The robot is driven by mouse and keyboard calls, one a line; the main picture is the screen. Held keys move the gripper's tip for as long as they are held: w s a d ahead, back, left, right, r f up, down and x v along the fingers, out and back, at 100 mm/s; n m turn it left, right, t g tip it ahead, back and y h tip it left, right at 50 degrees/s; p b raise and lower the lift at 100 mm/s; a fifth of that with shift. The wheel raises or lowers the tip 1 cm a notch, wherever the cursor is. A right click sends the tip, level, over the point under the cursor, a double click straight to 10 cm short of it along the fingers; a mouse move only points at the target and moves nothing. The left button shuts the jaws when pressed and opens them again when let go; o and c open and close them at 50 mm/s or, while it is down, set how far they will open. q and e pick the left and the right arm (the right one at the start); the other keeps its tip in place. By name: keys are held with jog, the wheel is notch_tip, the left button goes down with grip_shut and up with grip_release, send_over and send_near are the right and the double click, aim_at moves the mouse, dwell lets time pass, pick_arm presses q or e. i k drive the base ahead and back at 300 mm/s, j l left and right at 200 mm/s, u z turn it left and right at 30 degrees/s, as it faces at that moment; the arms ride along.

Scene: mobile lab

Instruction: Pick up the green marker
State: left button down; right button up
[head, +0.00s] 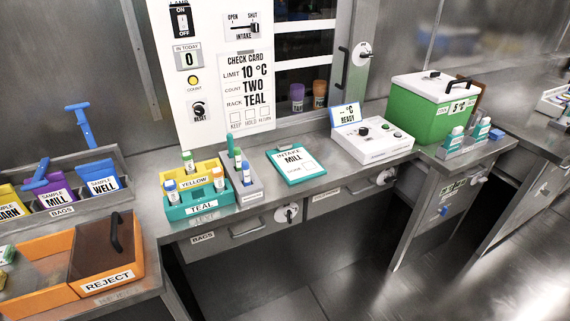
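No object is plainly readable as a marker at this size. A slim upright item with a green top (230,145) stands at the back of the narrow grey rack (252,196) on the counter; it may be the green marker. Two more upright items with blue or teal tops stand in front of it in that rack. A vial with a green cap (188,160) stands in the yellow rack (207,167), just left of the grey one. Neither of my grippers is in view.
The teal rack (190,212) fronts the yellow one. A teal clipboard (292,165) lies to the right, then a white READY device (372,142) and a green cooler box (418,112). An orange REJECT bin (108,272) and a bag holder (112,200) stand left.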

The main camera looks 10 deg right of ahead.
aim_at(238, 160)
jog(key=i+l+u, duration=0.1)
jog(key=l, duration=0.25)
jog(key=i+l+u, duration=0.1)
jog(key=i+l, duration=0.15)
jog(key=i+l+u, duration=0.1)
jog(key=l, duration=0.4)
jog(key=i+l, duration=0.2)
jog(key=l, duration=0.15)
jog(key=i+l+u, duration=0.15)
jog(key=l, duration=0.25)
jog(key=i+l+u, duration=0.1)
jog(key=l, duration=0.3)
jog(key=i+l+u, duration=0.1)
jog(key=l, duration=0.3)
jog(key=i+l+u, duration=0.1)
jog(key=l, duration=0.3)
